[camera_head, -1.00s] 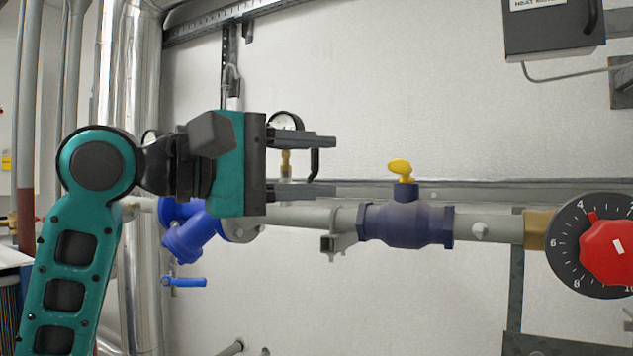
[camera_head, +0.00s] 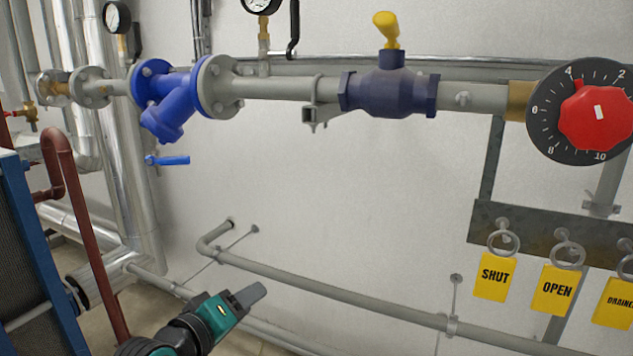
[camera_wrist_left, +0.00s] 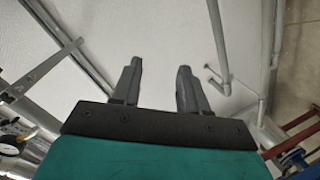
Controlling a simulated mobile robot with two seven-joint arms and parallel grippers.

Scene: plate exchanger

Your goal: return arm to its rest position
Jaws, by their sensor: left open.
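My left arm comes in at the bottom of the head view, low in front of the wall. Its teal gripper (camera_head: 252,294) points up and to the right, with nothing seen in it. In the left wrist view the two dark fingers (camera_wrist_left: 159,70) stand apart with an empty gap between them and the pale wall behind. The gripper is well below the blue strainer (camera_head: 170,103) and the dark blue valve (camera_head: 388,92) with its yellow handle (camera_head: 386,28). My right gripper is not in view.
A grey pipe (camera_head: 340,294) runs along the lower wall, close to my gripper in the picture. A red dial (camera_head: 597,117) and yellow tags (camera_head: 553,290) are at the right. A dark red pipe (camera_head: 92,225) and a blue-framed unit (camera_head: 45,265) stand at the left.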

